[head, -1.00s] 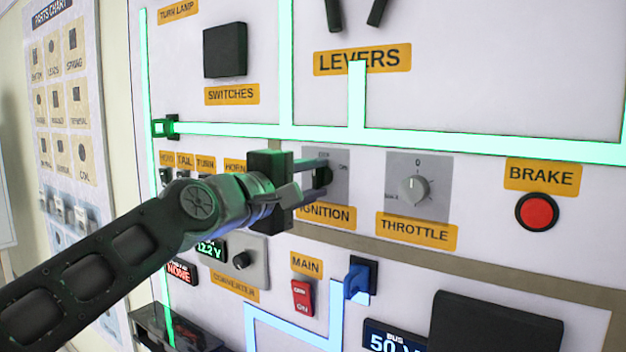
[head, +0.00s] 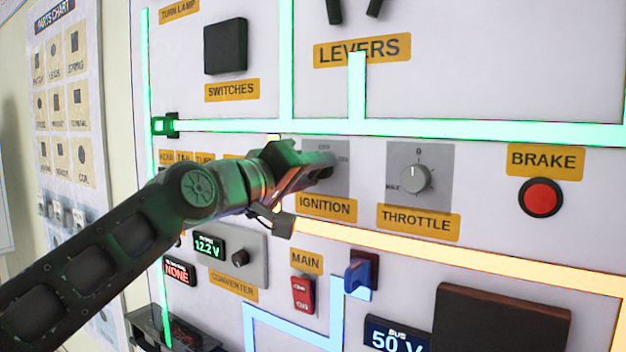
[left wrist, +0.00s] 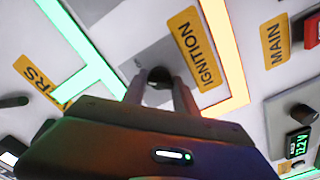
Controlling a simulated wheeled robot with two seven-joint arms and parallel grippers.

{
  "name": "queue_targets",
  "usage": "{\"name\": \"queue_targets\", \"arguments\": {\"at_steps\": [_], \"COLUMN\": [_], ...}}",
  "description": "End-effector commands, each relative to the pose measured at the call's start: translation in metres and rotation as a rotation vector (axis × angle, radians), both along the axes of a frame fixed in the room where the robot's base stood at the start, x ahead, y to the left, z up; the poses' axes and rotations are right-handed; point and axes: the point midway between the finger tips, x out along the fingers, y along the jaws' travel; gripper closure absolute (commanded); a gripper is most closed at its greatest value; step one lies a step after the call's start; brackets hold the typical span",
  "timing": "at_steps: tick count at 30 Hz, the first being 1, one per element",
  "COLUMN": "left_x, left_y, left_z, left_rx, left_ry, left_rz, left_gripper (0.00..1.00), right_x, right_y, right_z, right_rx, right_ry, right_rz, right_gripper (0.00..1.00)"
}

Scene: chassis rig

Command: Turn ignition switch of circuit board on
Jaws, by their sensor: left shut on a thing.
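The ignition switch is a dark knob (left wrist: 158,86) on a grey plate (head: 341,181), above the yellow IGNITION label (head: 326,208). My left gripper (head: 322,168) is at the plate, with its fingers shut on the knob. The left wrist view also shows the two fingers on either side of the knob, and the wrist is rolled. The gripper hides part of the plate and most of the knob in the head view. A lit orange strip (head: 450,253) runs below the ignition and throttle plates. My right gripper does not show.
The throttle dial (head: 414,177) sits close to the right of the ignition plate, and the red brake button (head: 540,197) is farther right. The red MAIN switch (head: 303,294) and a blue plug (head: 358,272) are below. Green strips (head: 450,129) run above.

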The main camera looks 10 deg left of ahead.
Motion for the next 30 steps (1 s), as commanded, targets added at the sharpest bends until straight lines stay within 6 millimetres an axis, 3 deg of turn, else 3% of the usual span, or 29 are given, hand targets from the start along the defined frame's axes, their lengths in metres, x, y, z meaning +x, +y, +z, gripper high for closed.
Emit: {"name": "queue_targets", "arguments": {"at_steps": [12, 29, 30], "left_x": [0.000, 0.000, 0.000], "left_y": [-0.001, 0.000, 0.000], "left_z": [-0.003, -0.002, -0.002], "left_rx": [0.245, 0.289, 0.289], "left_ry": [-0.092, -0.110, -0.110], "left_rz": [-0.002, -0.002, -0.002], "left_gripper": [1.00, 1.00, 0.64], "right_x": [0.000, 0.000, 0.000], "right_y": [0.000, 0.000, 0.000], "right_z": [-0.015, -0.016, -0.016], "right_rx": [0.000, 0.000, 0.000], "right_ry": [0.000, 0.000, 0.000], "right_rz": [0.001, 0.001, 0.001], "right_gripper": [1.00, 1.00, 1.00]}}
